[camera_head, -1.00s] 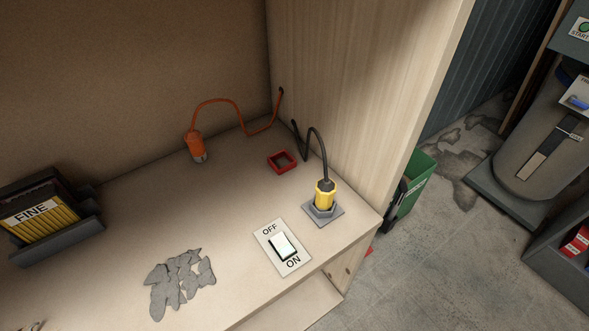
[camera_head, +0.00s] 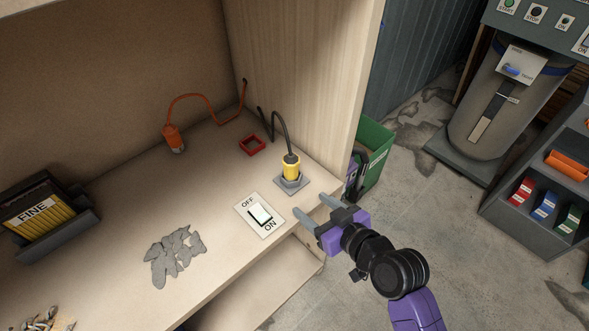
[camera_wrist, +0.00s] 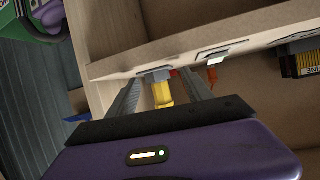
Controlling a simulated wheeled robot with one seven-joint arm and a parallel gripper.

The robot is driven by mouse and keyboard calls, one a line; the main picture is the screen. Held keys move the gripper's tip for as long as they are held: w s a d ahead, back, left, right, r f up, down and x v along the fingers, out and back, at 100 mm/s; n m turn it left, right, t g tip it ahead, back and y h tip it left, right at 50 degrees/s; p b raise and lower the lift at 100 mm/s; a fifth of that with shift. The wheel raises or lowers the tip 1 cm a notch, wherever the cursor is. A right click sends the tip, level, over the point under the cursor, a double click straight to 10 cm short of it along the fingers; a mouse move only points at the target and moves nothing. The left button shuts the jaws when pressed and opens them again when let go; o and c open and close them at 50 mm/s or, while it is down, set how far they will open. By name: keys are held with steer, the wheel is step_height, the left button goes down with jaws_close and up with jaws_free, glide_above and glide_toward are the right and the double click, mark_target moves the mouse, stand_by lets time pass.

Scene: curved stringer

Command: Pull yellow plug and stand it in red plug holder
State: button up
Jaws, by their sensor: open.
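The yellow plug (camera_head: 291,167) stands upright in a grey hexagonal socket (camera_head: 291,186) near the right front corner of the shelf. A black cable runs from its top to the side wall. The red plug holder (camera_head: 252,145), a small square frame, lies empty behind it, near the side wall. My gripper (camera_head: 313,213) is open and empty at the shelf's front edge, in front of the plug and lower right of it in the head view. In the wrist view the yellow plug (camera_wrist: 163,94) shows between the open fingers, beyond them.
A rocker switch plate (camera_head: 259,215) marked OFF and ON is left of the socket. An orange plug (camera_head: 173,139) with its cable stands at the back. A FINE box (camera_head: 45,213) is at left. The side wall (camera_head: 300,75) bounds the right.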

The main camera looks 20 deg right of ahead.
mark_target(294, 168)
steer(key=w+r, duration=0.1)
steer(key=w, duration=0.1)
steer(key=w+r+n+y, duration=0.1)
steer(key=w+r, duration=0.1)
steer(key=w, duration=0.1)
steer(key=w+r+n, duration=0.1)
steer(key=w+r, duration=0.1)
steer(key=shift+w+r+y, duration=0.1)
steer(key=shift+w+y, duration=0.1)
steer(key=shift+y, duration=0.2)
steer(key=shift+p+x, duration=0.35)
steer(key=shift+x, duration=0.75)
steer(key=shift+d+f+p+x, duration=0.1)
steer(key=shift+p+x, duration=0.05)
steer(key=shift+x, duration=0.8)
steer(key=shift+d+f+p+x, duration=0.1)
steer(key=shift+d+p+x, duration=0.05)
steer(key=shift+x, duration=0.8)
steer(key=shift+d+f+p+x, duration=0.1)
steer(key=shift+p+x, duration=0.05)
steer(key=shift+x, duration=0.8)
jaws_close()
